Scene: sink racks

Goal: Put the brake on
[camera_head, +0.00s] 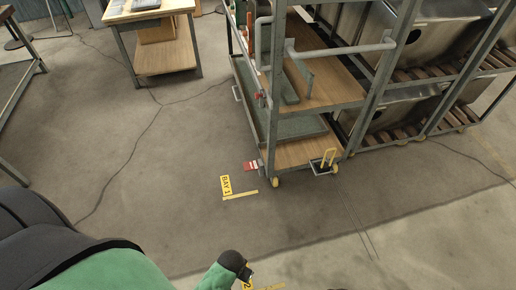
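A metal rack cart (305,95) with wooden shelves and a grey push handle (340,50) stands right of centre on small yellow wheels. A yellow lever-like loop (328,157) stands up at its near right wheel. A red-and-white piece (251,166) sits low beside its near left corner. I cannot tell which of these is the brake, or whether it is on. My green and black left arm (105,268) fills the lower left. A green link with a dark end (237,264) shows at the bottom, well apart from the cart; its fingers are not clear. My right gripper is not visible.
Racks with steel sinks (430,50) stand against the cart's right side. A wooden workbench (165,50) is at the back left. The cracked concrete floor is clear in front.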

